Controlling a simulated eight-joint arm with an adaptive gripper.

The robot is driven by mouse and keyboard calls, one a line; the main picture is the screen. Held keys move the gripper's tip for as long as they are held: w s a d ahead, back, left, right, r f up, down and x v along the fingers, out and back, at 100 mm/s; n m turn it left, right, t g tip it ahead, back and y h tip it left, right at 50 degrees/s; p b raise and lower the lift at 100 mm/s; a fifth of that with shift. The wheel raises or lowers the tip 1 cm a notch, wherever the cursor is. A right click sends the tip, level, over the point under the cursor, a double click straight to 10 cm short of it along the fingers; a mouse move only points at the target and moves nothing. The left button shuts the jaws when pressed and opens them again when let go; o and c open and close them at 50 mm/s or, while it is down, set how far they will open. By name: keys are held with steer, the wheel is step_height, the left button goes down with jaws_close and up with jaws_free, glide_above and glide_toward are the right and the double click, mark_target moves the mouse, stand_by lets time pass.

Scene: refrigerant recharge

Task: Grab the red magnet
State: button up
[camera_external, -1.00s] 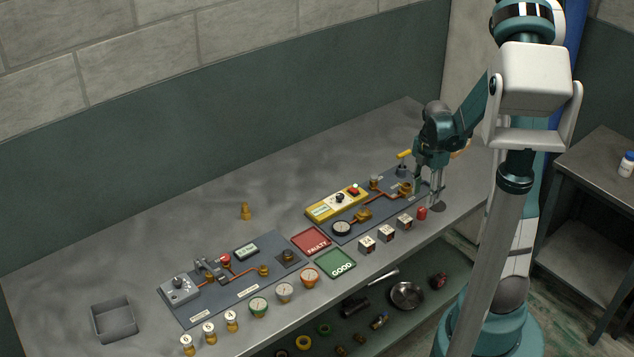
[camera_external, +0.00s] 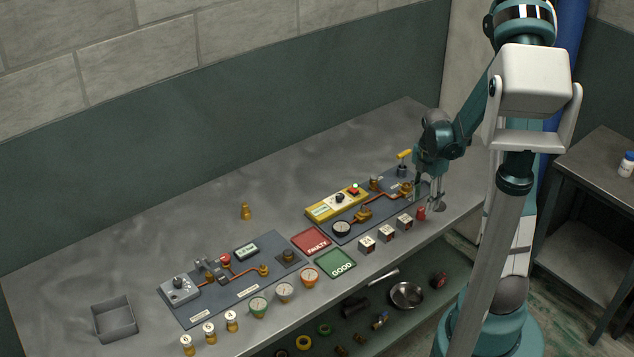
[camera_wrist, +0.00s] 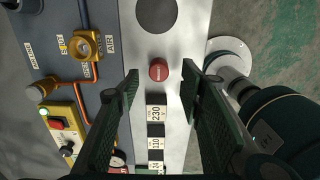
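The red magnet (camera_external: 422,214) is a small red cylinder standing on the table near its front edge, just right of the row of labelled blocks. In the wrist view its round red top (camera_wrist: 158,70) lies ahead of and between my two fingers. My gripper (camera_external: 436,202) is above and slightly right of it in the external view. In the wrist view my gripper (camera_wrist: 160,75) has its fingers wide apart with nothing held between them. The exact height of the fingertips above the magnet is hard to tell.
Labelled blocks (camera_wrist: 156,113) stand in a row beside the magnet. A dark panel (camera_wrist: 110,20) with brass fittings and a yellow box (camera_external: 337,203) lies behind them. A dark round disc (camera_wrist: 156,14) is beyond the magnet. The table's front edge is close.

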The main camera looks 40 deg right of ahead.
mark_target(422, 209)
steer(key=shift+f, duration=0.1)
stand_by(0.3)
steer(key=shift+w+f, duration=0.1)
steer(key=shift+f, duration=2.45)
steer(key=c, duration=1)
